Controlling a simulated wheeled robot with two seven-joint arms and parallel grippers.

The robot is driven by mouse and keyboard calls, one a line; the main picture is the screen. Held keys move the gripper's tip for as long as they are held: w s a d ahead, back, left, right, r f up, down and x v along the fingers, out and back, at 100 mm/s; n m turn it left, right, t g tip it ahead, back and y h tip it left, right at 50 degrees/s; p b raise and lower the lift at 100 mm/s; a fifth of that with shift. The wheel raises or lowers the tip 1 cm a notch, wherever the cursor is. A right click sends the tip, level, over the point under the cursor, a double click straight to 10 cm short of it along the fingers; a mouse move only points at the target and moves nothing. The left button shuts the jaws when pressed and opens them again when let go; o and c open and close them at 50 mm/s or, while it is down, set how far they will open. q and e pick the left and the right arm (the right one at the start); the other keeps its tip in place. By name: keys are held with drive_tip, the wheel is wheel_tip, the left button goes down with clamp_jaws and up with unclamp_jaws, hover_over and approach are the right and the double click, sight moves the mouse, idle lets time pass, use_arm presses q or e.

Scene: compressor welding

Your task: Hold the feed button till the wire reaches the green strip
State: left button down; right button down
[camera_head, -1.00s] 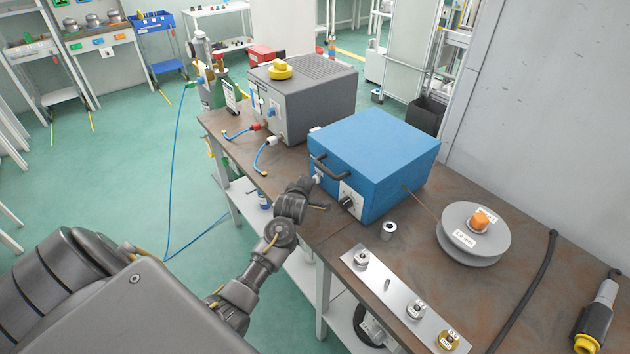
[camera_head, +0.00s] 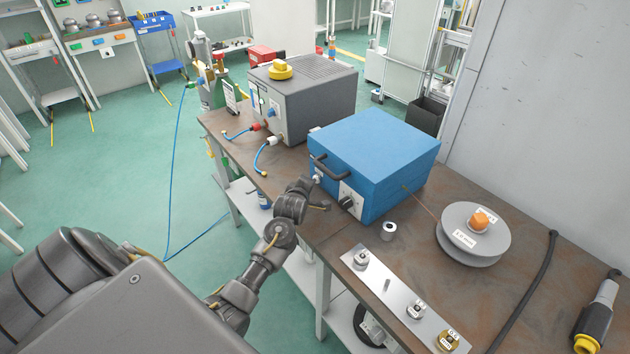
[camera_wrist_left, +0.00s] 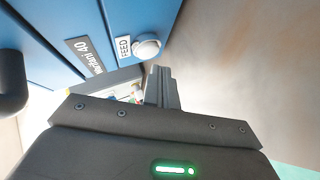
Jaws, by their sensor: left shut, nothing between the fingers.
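The blue wire feeder (camera_head: 375,150) stands on the brown bench with a black handle and a white dial plate on its front. Its round pale FEED button (camera_wrist_left: 147,46) shows beside the FEED label in the left wrist view; in the head view it is a small pale spot (camera_head: 318,178). My left gripper (camera_head: 307,185) is at the feeder's front by the button, shut and empty. In the left wrist view its fingertips (camera_wrist_left: 161,73) lie just below the button; I cannot tell whether they touch it. I cannot make out the wire's front end or the green strip. My right gripper is out of view.
A wire spool (camera_head: 472,234) with an orange hub sits right of the feeder, a thin wire running between them. A metal plate (camera_head: 388,290) with several small parts lies in front. A grey machine (camera_head: 305,95) stands behind. A torch (camera_head: 597,318) lies at right.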

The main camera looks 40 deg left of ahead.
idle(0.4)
use_arm(q)
drive_tip(key=shift+w+d, duration=0.1)
drive_tip(key=shift+w, duration=0.3)
idle(0.5)
drive_tip(key=shift+w+d, duration=0.15)
drive_tip(key=shift+w, duration=0.3)
idle(0.3)
idle(3.8)
